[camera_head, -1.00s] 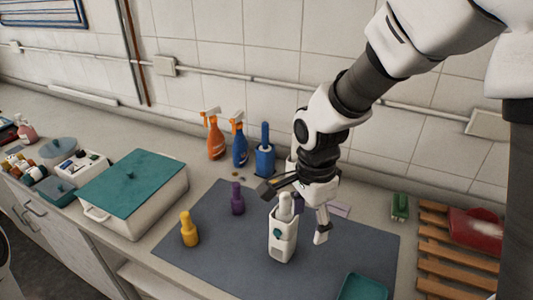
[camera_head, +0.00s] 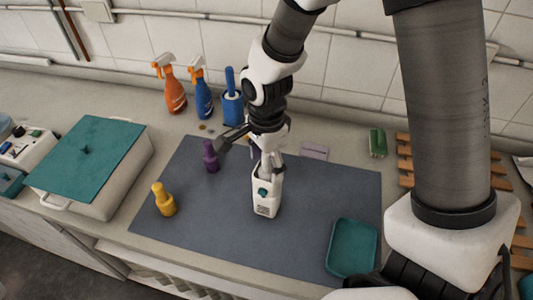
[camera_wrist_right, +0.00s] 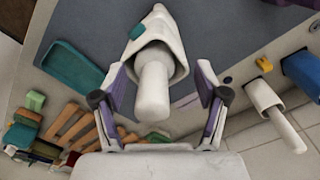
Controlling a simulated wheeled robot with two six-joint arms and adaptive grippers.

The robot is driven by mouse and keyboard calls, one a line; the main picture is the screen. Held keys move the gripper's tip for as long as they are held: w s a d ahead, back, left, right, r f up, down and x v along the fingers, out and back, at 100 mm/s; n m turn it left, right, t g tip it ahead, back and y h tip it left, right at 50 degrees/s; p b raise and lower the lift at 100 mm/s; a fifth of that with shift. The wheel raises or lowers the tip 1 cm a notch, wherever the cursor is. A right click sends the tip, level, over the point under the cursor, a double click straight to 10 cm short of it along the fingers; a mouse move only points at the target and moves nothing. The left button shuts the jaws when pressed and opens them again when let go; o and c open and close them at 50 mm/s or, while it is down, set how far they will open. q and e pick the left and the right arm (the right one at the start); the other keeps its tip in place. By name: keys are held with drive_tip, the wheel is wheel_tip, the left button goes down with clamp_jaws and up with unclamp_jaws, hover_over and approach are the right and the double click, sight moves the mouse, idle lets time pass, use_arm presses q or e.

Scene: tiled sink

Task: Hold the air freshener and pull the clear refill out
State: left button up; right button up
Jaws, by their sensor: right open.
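The white air freshener (camera_head: 267,203) stands upright on the grey mat, with a teal patch on its front. Its pale, whitish refill (camera_wrist_right: 153,88) sticks up out of the top opening, and it also shows in the head view (camera_head: 267,162). My right gripper (camera_wrist_right: 162,72) is open, its two purple-padded fingers on either side of the refill with gaps between. In the head view, the right gripper (camera_head: 252,148) is over the freshener, partly hiding the refill's upper end. My left gripper is not in view.
The grey mat (camera_head: 215,225) also holds a yellow bottle (camera_head: 164,200), a purple bottle (camera_head: 210,157) and a teal tray (camera_head: 352,249). Orange (camera_head: 173,93) and blue (camera_head: 202,97) spray bottles stand behind. A lidded box (camera_head: 92,160) is left. Mat front is clear.

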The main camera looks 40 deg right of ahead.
drive_tip(key=shift+s+r, duration=0.15)
drive_tip(key=shift+s, duration=0.15)
drive_tip(key=shift+s+r, duration=0.1)
drive_tip(key=shift+s, duration=0.1)
drive_tip(key=c, duration=1.2)
drive_tip(key=o, duration=1.2)
drive_tip(key=shift+w, duration=0.25)
wheel_tip(320, 180, up, 12)
drive_tip(key=shift+f, duration=0.15)
